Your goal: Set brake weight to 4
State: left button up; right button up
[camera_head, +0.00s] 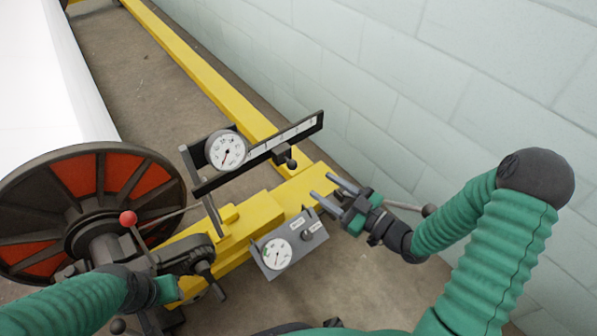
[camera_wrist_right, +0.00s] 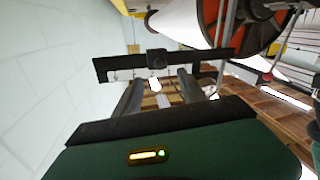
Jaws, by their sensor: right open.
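The brake weight looks like a small dark block with a round knob (camera_head: 291,161), hanging on a slanted scale bar (camera_head: 307,129) with a pale marked strip. The block (camera_wrist_right: 156,57) and bar (camera_wrist_right: 112,68) also show in the right wrist view, beyond my fingertips. The scale numbers are too small to read. My right gripper (camera_head: 321,187) is open and empty, to the right of and below the block, apart from it. It also shows in the right wrist view (camera_wrist_right: 158,80). My left gripper (camera_head: 167,290) is at the lower left by the machine; its fingers cannot be made out.
A round dial (camera_head: 226,150) sits at the bar's left end. A grey panel (camera_head: 303,239) with a second dial (camera_head: 276,253) and a knob is below. A large red and black wheel (camera_head: 85,205), a red-balled lever (camera_head: 128,218), a yellow beam (camera_head: 200,72) and a block wall (camera_head: 380,70) surround this.

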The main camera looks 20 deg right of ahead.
jog(key=b, duration=0.3)
send_near(287, 159)
jog(key=f+x, duration=0.1)
jog(key=x, duration=0.5)
jog(key=shift+w+a+r, duration=0.1)
jog(key=shift+a, duration=0.1)
grip_shut()
dwell(0.7)
